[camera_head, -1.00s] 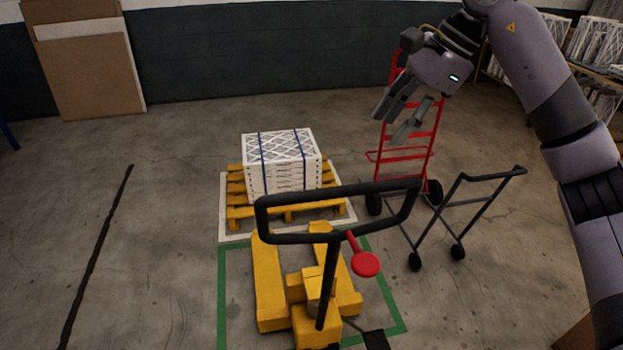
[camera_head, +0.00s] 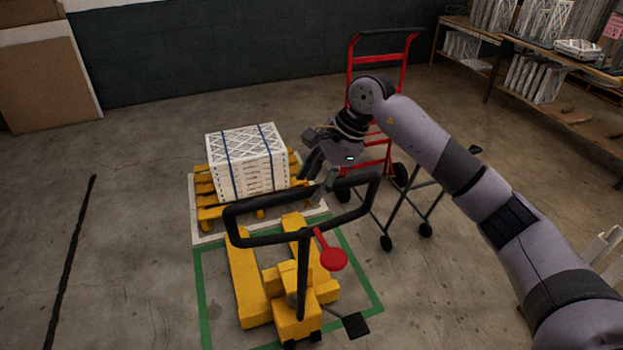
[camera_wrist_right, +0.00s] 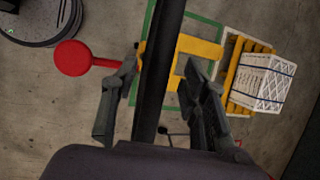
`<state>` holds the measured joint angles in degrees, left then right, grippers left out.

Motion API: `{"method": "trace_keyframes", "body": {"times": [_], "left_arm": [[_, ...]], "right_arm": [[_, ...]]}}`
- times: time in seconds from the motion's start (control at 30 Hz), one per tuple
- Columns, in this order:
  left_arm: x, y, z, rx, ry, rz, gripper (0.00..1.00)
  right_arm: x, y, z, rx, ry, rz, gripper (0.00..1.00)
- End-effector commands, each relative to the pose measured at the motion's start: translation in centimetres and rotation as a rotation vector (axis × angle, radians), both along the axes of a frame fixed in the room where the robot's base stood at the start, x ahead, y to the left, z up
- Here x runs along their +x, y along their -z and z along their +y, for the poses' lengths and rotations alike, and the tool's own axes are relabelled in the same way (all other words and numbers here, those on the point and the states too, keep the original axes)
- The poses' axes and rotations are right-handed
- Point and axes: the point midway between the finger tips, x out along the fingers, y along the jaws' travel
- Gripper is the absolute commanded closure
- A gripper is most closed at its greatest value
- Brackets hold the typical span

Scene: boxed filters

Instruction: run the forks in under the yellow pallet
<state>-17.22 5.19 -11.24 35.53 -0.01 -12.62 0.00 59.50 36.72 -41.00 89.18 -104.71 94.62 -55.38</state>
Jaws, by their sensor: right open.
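The yellow pallet (camera_head: 210,214) stands in a white-outlined square and bears a strapped stack of white boxed filters (camera_head: 246,163). The yellow pallet jack (camera_head: 243,275) stands in front of it inside a green outline, its forks pointing at the pallet and their tips near its front side. The jack's black loop handle (camera_head: 262,241) has a red lever (camera_head: 333,259). My right gripper (camera_head: 322,182) is open above the handle's far right part. In the right wrist view, the black handle bar (camera_wrist_right: 160,75) runs between the open fingers. My left gripper is not in view.
A red hand truck (camera_head: 384,60) and a dark wheeled frame (camera_head: 427,196) stand to the right of the jack. Shelves (camera_head: 550,60) with filters are at the back right. Brown boards (camera_head: 45,85) lean at the left wall.

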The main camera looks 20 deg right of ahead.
Motion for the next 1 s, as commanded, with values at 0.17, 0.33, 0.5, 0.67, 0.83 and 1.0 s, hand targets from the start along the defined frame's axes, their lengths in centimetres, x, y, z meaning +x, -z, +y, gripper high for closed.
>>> {"method": "trace_keyframes", "body": {"times": [0.17, 0.33, 0.5, 0.67, 0.83, 1.0], "left_arm": [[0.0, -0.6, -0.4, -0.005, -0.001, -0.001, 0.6], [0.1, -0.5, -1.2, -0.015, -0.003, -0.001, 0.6], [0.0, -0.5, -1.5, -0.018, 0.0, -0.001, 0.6], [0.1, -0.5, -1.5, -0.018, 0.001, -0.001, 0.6], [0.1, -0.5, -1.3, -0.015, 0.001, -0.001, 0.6], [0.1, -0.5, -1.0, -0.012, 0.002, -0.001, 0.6]], "right_arm": [[0.2, 1.2, 0.5, 0.0, 0.0, 0.0, 0.59], [0.3, 1.5, 0.6, 0.0, -0.001, 0.0, 0.59], [0.2, 1.4, 0.6, 0.0, -0.001, 0.0, 0.61], [0.2, 1.4, 0.6, 0.0, 0.0, 0.0, 0.72], [0.2, 1.4, 0.6, 0.0, 0.0, 0.0, 0.83], [0.2, 1.4, 0.6, 0.0, 0.0, 0.0, 0.95]]}}
